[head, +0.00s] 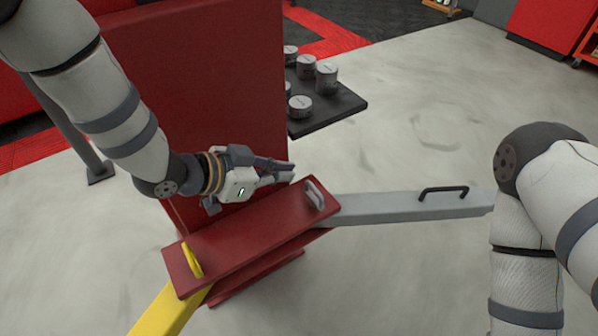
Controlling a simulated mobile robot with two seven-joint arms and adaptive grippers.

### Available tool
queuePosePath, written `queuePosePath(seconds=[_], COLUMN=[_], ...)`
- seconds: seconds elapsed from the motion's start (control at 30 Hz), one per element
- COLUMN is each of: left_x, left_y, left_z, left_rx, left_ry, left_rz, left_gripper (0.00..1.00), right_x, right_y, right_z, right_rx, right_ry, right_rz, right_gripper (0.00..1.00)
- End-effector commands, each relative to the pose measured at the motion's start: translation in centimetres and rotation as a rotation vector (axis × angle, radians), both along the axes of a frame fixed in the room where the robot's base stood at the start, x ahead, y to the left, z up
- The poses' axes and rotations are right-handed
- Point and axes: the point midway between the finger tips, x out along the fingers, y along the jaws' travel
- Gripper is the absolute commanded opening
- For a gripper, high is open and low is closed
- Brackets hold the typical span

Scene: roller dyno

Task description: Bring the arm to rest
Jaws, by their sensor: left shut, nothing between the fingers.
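My left arm (118,115) comes in from the upper left. Its gripper (290,173) is shut and empty, just above the far edge of the red top plate (240,235), pointing right. A grey metal handle (314,196) stands on the plate's right end, a little in front of the fingertips; I see a gap between them. My right arm (545,190) shows at the right edge, folded downward; its gripper is outside the picture.
A grey bar (400,207) with a black handle (443,192) reaches right from the plate. A yellow bar (168,312) reaches to the lower left. A tall red panel (195,80) stands behind. A dark shelf (325,110) holds several grey cylinders. Open floor lies right.

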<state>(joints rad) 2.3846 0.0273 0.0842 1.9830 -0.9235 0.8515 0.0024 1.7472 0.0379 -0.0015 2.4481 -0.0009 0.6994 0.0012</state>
Motion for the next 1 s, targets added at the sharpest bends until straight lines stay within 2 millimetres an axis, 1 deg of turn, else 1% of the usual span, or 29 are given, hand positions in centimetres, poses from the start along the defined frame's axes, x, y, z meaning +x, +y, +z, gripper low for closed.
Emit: queuePosePath(seconds=[0.03, 0.2, 0.67, 0.73, 0.77, 0.83, 0.87, 0.9, 0.97, 1.0], left_x=[-0.2, -1.0, -1.2, -1.8, -2.4, -5.3, -7.1, -9.9, -14.8, -18.2], left_y=[0.6, 1.5, 1.6, 1.8, 2.2, 3.6, 4.4, 5.7, 7.6, 8.9], left_z=[0.7, 1.3, 1.2, 0.3, -0.6, -3.9, -5.7, -8.1, -11.1, -12.8], left_rx=[0.0, 0.0, 0.0, 0.003, 0.008, 0.028, 0.043, 0.071, 0.123, 0.166], left_ry=[-0.005, -0.002, 0.001, 0.031, 0.065, 0.192, 0.263, 0.366, 0.52, 0.617], left_rz=[0.002, 0.0, 0.001, 0.022, 0.047, 0.142, 0.196, 0.275, 0.393, 0.465], left_gripper=[0.0, 0.0, 0.0, 0.0, 0.0, 0.0, 0.0, 0.0, 0.0, 0.0], right_x=[0.2, 0.4, 0.4, 0.5, 0.6, 0.8, 1.0, 1.2, 1.5, 1.7], right_y=[0.0, 0.0, 0.0, 0.0, 0.0, 0.0, 0.0, 0.0, 0.0, 0.0], right_z=[0.2, 0.4, 0.4, 0.5, 0.6, 0.9, 1.0, 1.2, 1.5, 1.7], right_rx=[0.001, 0.0, 0.0, 0.0, 0.001, 0.001, 0.001, 0.0, 0.001, 0.001], right_ry=[-0.008, -0.014, -0.013, -0.016, -0.019, -0.028, -0.033, -0.041, -0.051, -0.058], right_rz=[0.0, 0.0, 0.0, 0.0, -0.001, 0.0, 0.0, 0.0, -0.001, -0.001], right_gripper=[0.31, 0.31, 0.31, 0.31, 0.31, 0.31, 0.31, 0.31, 0.31, 0.31])
